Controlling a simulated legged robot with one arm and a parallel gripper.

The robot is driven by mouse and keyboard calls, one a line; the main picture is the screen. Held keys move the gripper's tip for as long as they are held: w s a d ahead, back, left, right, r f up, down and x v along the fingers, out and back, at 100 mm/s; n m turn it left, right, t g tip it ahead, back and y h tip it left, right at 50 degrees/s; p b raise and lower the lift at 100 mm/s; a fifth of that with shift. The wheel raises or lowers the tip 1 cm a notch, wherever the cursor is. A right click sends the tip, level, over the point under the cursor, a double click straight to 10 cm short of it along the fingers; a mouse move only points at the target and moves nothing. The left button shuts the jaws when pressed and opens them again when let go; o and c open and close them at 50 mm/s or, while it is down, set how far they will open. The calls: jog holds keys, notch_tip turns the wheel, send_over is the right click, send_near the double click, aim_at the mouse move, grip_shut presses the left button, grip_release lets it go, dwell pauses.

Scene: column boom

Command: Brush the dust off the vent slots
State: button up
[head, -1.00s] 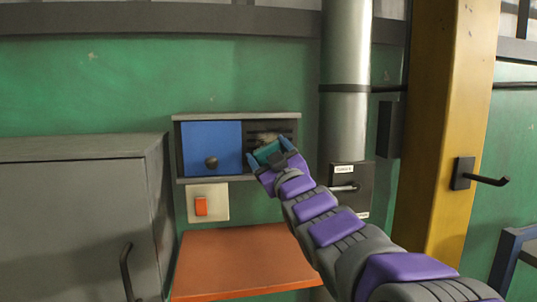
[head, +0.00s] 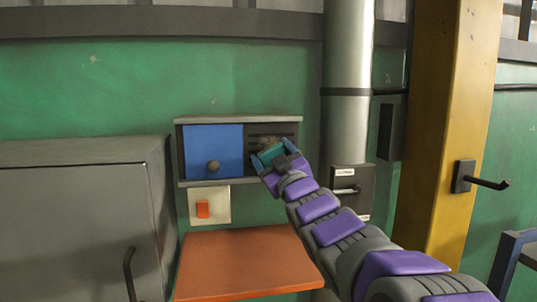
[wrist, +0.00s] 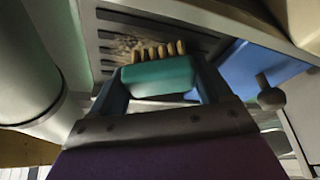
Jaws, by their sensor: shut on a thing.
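The vent slots (head: 284,139) are dark horizontal slits on the right part of a wall-mounted housing, beside a blue panel with a round knob. In the wrist view the slots (wrist: 185,45) show a patch of tan dust (wrist: 124,47) around the brush tips. My gripper (head: 271,157) is shut on a teal brush (wrist: 160,76), one finger on each side of its body. The brush's tan bristles (wrist: 158,51) point at the slots; I cannot tell whether they touch. In the head view the gripper and brush cover the lower right of the slots.
The blue panel (head: 213,151) with its knob is left of the slots. An orange shelf (head: 245,262) juts out below, under an orange switch (head: 203,208). A grey pipe (head: 346,90) stands close on the right, a grey cabinet (head: 75,220) on the left.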

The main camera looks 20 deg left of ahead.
aim_at(285, 148)
jog(key=shift+w+d+r+p, duration=0.1)
jog(key=shift+w+d+p, duration=0.2)
jog(key=shift+d+p, duration=0.2)
jog(key=shift+w+d+r+p, duration=0.1)
jog(key=shift+w+d+p, duration=0.25)
jog(key=shift+d, duration=0.25)
jog(key=shift+w+d+f+p, duration=0.15)
jog(key=shift+d+p, duration=0.25)
jog(key=shift+p, duration=0.05)
jog(key=shift+a+f+b, duration=0.15)
jog(key=shift+a+b, duration=0.2)
jog(key=shift+b, duration=0.1)
jog(key=shift+s+a+b, duration=0.45)
jog(key=shift+s+b, duration=0.1)
jog(key=shift+b, duration=0.25)
jog(key=shift+s+a+b, duration=0.25)
jog(key=shift+a, duration=0.35)
jog(key=shift+s+a+b, duration=0.25)
jog(key=shift+a, duration=0.3)
jog(key=shift+w+d+r+p, duration=0.15)
jog(key=shift+d+r+p, duration=0.2)
jog(key=shift+p, duration=0.25)
jog(key=w+d+p, duration=0.1)
jog(key=d+r+p, duration=0.1)
jog(key=d+p, duration=0.1)
jog(key=shift+w+r, duration=0.1)
jog(key=shift+w, duration=0.3)
jog(key=shift+p, duration=0.35)
jog(key=shift+s+a, duration=0.1)
jog(key=shift+a, duration=0.05)
